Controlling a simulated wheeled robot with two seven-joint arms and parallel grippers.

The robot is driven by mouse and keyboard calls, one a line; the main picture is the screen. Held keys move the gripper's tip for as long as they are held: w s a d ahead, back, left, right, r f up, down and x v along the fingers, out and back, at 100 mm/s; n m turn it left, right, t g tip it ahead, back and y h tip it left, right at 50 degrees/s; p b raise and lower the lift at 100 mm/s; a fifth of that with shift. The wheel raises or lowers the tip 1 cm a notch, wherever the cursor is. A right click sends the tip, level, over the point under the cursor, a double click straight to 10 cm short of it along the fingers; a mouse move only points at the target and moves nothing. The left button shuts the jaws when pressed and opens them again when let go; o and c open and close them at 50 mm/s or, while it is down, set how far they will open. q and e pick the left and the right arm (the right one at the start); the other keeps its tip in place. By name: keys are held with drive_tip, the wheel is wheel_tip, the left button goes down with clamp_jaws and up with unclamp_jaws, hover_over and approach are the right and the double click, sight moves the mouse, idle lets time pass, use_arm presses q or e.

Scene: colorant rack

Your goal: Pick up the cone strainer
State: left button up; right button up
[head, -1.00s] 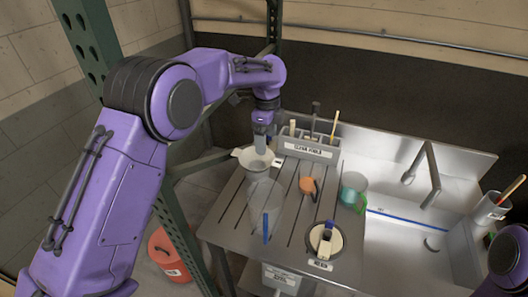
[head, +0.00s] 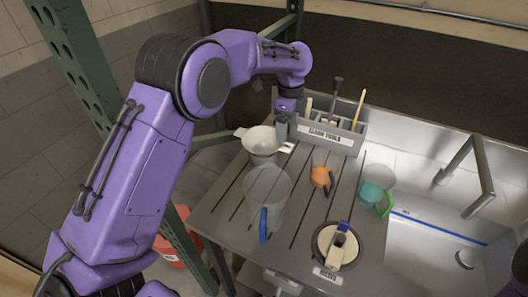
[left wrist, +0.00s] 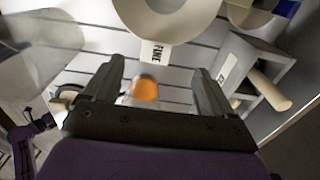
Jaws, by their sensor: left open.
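The cone strainer (head: 262,142) is a pale cone with a wide rim and side tabs. It sits at the back left corner of the grooved steel drainboard. In the left wrist view its round rim (left wrist: 166,30) fills the top, with a tab labelled FINE (left wrist: 154,52) pointing toward my fingers. My left gripper (head: 283,130) is just right of the strainer, pointing down. Its open fingers (left wrist: 157,72) are on either side of the tab's end in the wrist picture; I cannot tell whether they touch it. My right gripper is out of view.
A clear pitcher with a blue handle (head: 267,195) stands in front of the strainer. A grey CLEAN TOOLS caddy (head: 330,138) stands close right of my gripper. An orange cup (head: 321,176), a green-handled jug (head: 377,192) and a round container (head: 336,246) are farther right, beside the sink (head: 430,245).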

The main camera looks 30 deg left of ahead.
sight(284, 146)
use_arm(q)
wheel_tip(284, 146, down, 4)
drive_tip(key=shift+f+p, duration=0.2)
drive_tip(key=shift+p, duration=0.35)
drive_tip(key=f, duration=0.1)
drive_tip(key=f+p, duration=0.1)
drive_tip(key=f, duration=0.1)
drive_tip(key=f+p, duration=0.1)
drive_tip(key=shift+s+a+f, duration=0.1)
drive_tip(key=shift+s+f, duration=0.2)
drive_tip(key=shift+f, duration=0.65)
drive_tip(key=c, duration=1.2)
